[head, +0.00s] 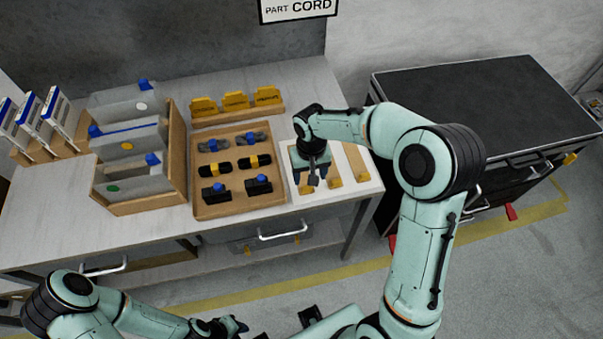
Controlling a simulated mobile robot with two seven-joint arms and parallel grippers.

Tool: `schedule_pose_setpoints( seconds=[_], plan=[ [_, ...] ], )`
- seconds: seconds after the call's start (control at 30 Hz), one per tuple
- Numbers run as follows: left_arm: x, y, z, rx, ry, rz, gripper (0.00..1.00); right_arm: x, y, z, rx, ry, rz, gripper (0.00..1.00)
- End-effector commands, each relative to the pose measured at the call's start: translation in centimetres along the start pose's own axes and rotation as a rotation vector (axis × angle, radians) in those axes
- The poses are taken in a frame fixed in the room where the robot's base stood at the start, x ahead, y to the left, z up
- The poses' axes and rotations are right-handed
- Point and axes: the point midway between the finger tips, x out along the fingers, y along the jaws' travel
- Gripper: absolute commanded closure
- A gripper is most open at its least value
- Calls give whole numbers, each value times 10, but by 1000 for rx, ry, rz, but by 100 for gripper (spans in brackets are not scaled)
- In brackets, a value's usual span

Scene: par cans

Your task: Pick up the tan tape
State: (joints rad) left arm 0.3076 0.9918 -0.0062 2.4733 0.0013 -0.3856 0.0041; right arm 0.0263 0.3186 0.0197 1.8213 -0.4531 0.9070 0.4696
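Several tan-yellow strips lie on a white board at the right end of the workbench. One tan strip (334,172) lies just right of my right gripper, another (357,163) lies farther right, and one (304,186) is partly hidden under the gripper. I cannot tell which of them is the tan tape. My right gripper (312,180) points down over the left part of the white board (350,190). Its dark fingers look apart, and I see nothing held. My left gripper (236,327) is low at the bottom edge, away from the bench; its fingers are unclear.
A wooden tray (240,207) with several black, blue and yellow parts sits left of the board. Yellow cards stand in a wooden rack (238,117) behind it. Grey bins (130,140) stand farther left. A dark cabinet (480,105) stands right of the bench.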

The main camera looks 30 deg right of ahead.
Motion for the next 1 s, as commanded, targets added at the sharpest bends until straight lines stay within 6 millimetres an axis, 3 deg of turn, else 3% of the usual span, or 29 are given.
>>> schedule_pose_setpoints(
  seconds=[0.17, 0.47, 0.77, 0.93, 1.0],
  plan=[
    [0, 0, 0, 0, 0, 0, 70, 12, -1, 1, 0, -1, 0, 34],
    [-1, 1, 0, 1, 1, 1, 70, 53, -8, 5, 0, -3, 0, 34],
    [-1, 1, 0, 1, 1, 0, 70, 58, -7, 4, 0, 1, -1, 34],
    [-1, 1, 0, 1, 1, 0, 70, 57, -7, 4, 0, 1, -1, 89],
    [-1, 1, 0, 1, 1, 0, 70, 57, -7, 4, 0, 1, -1, 92]
  ],
)
